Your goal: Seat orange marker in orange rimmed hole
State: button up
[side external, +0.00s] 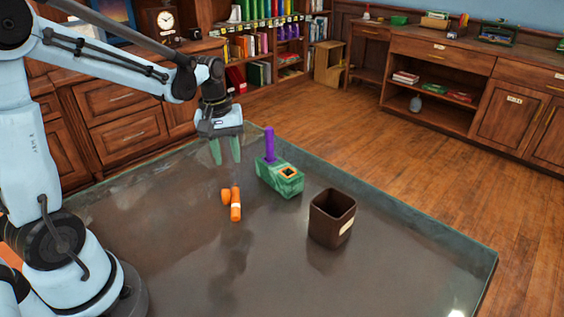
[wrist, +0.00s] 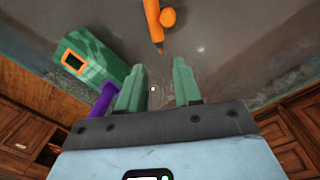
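The orange marker (side external: 236,205) lies on the dark table, with a short orange piece (side external: 226,196) beside it. Both also show in the wrist view, the marker (wrist: 153,22) with a dark pointed tip and the short piece (wrist: 168,18) to its right. The green block (side external: 280,177) stands on the table; its orange-rimmed hole (side external: 289,173) is in its top and looks empty. The rimmed hole also shows in the wrist view (wrist: 75,62). A purple marker (side external: 269,144) stands upright in the block's other end. My gripper (side external: 226,160) is open and empty, above the table behind the orange marker.
A dark brown square cup (side external: 332,217) with a pale label stands right of the block. The table has a raised greenish rim (side external: 390,195). The table front and left are clear. Wood drawers and bookcases stand behind, beyond the table.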

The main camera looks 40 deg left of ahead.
aim_at(235, 186)
jog(key=shift+w+d+f, duration=0.1)
jog(key=shift+w+f, duration=0.1)
jog(key=shift+f, duration=1.95)
jog(key=shift+w+d+f, duration=0.1)
jog(key=shift+w+f, duration=0.05)
jog(key=shift+f, duration=1.95)
grip_shut()
